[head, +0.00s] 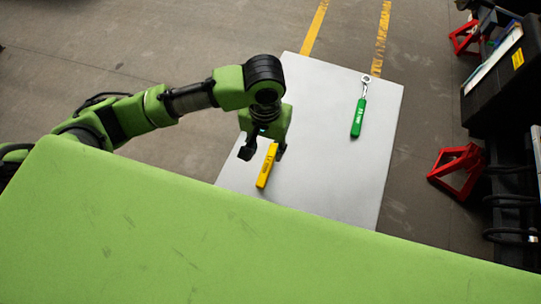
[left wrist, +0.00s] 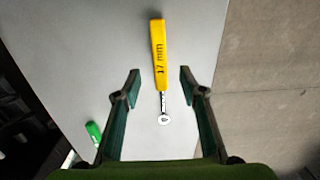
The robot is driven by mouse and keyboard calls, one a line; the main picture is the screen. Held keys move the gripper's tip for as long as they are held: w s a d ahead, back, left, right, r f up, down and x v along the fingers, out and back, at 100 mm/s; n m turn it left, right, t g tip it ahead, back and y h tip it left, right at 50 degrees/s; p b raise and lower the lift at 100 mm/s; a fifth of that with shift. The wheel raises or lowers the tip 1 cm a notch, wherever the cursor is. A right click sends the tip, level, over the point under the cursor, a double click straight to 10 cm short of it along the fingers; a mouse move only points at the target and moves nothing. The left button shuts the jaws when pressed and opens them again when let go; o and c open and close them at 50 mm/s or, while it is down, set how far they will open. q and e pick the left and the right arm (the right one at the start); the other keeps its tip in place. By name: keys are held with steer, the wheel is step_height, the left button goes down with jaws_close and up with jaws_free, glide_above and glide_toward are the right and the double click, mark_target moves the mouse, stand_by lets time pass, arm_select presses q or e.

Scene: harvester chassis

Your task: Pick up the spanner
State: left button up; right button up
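A spanner with a yellow handle (head: 266,168) lies on the pale table, its other end hidden under my left gripper in the head view. In the left wrist view the yellow spanner (left wrist: 158,55) is marked "17 mm" and its metal ring end points toward me. My left gripper (head: 263,153) is open above it. In the left wrist view its fingers (left wrist: 160,74) stand apart on either side of the spanner's line, with clear gaps. A second spanner with a green handle (head: 358,118) lies farther right, ring end away. My right gripper is not in view.
The pale table (head: 320,185) is otherwise bare, with free room between the two spanners. Red stands (head: 460,170) and dark machinery (head: 505,85) are on the right, off the table. Yellow stripes (head: 315,28) mark the floor behind.

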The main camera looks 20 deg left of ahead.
mark_target(267, 164)
arm_select(q)
step_height(267, 164, down, 8)
steer(key=shift+w+f+p, duration=0.1)
steer(key=shift+p, duration=0.2)
jaws_close()
